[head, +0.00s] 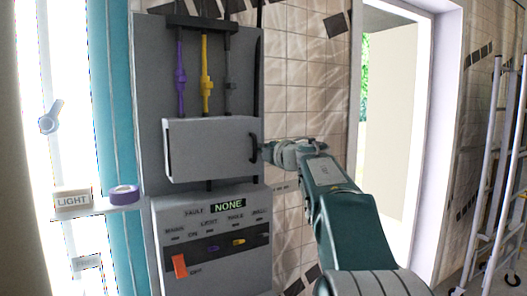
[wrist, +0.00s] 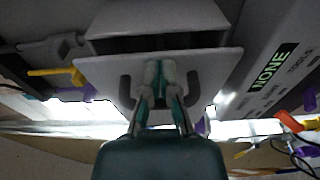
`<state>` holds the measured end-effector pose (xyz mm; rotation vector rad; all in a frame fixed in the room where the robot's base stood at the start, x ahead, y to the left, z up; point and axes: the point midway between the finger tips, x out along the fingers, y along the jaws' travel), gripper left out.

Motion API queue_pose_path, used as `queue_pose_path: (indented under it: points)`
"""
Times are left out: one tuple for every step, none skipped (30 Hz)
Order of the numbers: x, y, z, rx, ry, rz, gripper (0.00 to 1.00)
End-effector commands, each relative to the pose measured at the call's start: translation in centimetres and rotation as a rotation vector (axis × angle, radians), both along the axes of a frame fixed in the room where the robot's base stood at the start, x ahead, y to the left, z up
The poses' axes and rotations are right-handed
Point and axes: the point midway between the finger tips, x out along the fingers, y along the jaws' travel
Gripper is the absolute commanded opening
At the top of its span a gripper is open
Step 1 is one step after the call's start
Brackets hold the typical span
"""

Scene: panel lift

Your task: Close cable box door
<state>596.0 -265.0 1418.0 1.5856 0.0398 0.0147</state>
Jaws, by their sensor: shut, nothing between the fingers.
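The cable box (head: 212,150) is a light grey box in the middle of the tall grey panel. Its dark handle (head: 280,148) shows at its right edge. In the wrist view the door (wrist: 215,62) is a pale plate, with a dark gap between it and the box body behind. My gripper (head: 266,152) is at the box's right edge, beside the handle. In the wrist view my gripper (wrist: 158,70) is shut and empty, its tips against or very near the plate between the handle's dark ends. I cannot tell whether they touch.
Purple and yellow cables (head: 206,75) run above the box. The lower panel (head: 212,240) has a display reading NONE and an orange switch (head: 180,266). A shelf (head: 125,205) with purple tape is left. An open doorway (head: 395,120) and ladder (head: 500,180) are right.

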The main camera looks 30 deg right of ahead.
Motion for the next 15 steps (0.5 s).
queue_pose_path:
  points:
    - [-0.01,0.0,0.01,0.0,0.0,0.0,0.0]
    - [0.0,-0.03,0.0,0.0,0.0,0.0,0.0]
    - [0.0,-0.11,-0.02,0.001,0.0,0.0,0.0]
    - [0.01,-0.18,-0.04,0.001,0.0,0.0,0.0]
    - [0.02,-0.26,-0.07,0.002,0.0,0.0,0.0]
    - [0.03,-0.29,-0.08,0.002,0.0,0.0,0.0]
    - [0.03,-0.3,-0.08,0.002,0.0,0.0,0.0]
    - [0.03,-0.3,-0.09,0.002,0.0,0.0,0.0]
    - [0.03,-0.31,-0.1,0.002,0.0,0.0,0.0]
    - [0.03,-0.31,-0.1,0.002,0.0,0.0,0.0]
    - [0.03,-0.31,-0.1,0.002,0.0,0.0,0.0]
    - [0.03,-0.31,-0.1,0.002,0.0,0.0,0.0]
    - [0.03,-0.31,-0.09,0.002,0.0,0.0,0.0]
    - [0.03,-0.31,-0.1,0.002,0.0,0.0,0.0]
    - [0.03,-0.3,-0.09,0.002,0.0,0.0,0.0]
